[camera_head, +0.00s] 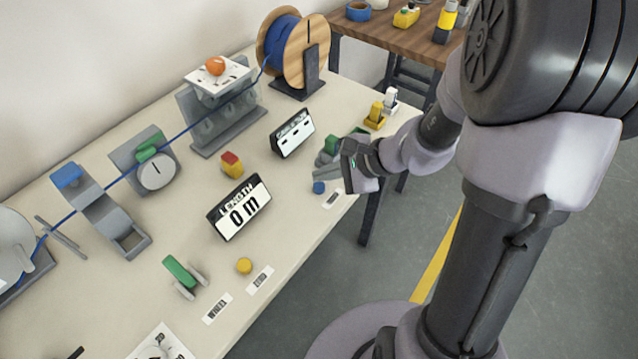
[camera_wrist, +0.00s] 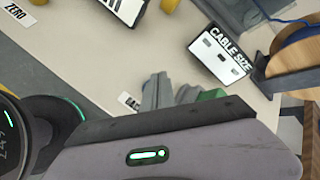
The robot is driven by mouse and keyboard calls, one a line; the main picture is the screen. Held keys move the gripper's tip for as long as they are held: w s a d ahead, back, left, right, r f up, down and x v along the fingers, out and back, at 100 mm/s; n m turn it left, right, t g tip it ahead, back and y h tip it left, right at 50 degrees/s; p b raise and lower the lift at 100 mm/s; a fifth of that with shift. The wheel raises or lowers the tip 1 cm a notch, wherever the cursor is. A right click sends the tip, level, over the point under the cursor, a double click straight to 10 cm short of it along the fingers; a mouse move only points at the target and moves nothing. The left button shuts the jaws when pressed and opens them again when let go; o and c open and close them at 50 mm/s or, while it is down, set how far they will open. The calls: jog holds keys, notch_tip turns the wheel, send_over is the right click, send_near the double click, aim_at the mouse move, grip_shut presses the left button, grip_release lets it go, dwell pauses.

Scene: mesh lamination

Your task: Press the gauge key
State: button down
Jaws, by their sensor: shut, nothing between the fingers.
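The blue round key (camera_head: 319,187) lies on the table near its right edge, behind a small white label (camera_head: 333,199). Part of a label (camera_wrist: 130,103) also shows in the wrist view, but no blue key shows there. My gripper (camera_head: 352,168) is shut and empty, just right of and slightly above the blue key in the head view, apart from it in the picture. Its height over the table is hard to tell. In the wrist view its grey body with a green light fills the bottom, and the fingertips are not clear.
Grey and green parts (camera_head: 326,150) stand close beside my gripper. The CABLE SIZE display (camera_wrist: 220,55) and the LENGTH display (camera_head: 240,208) stand farther left. A yellow key (camera_head: 244,265) is near the front edge. A cable spool (camera_head: 285,50) stands at the back.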

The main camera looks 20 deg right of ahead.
aim_at(323, 187)
dwell(0.4)
jog(key=shift+f+b, duration=0.45)
jog(key=shift+b, duration=0.15)
jog(key=shift+f+b, duration=0.5)
jog(key=shift+f, duration=0.05)
dwell(0.4)
jog(key=shift+r, duration=0.15)
jog(key=shift+r+p, duration=0.7)
jog(key=shift+r, duration=0.15)
jog(key=shift+r, duration=0.1)
notch_tip(323, 187, up, 5)
jog(key=p, duration=0.4)
dwell(0.4)
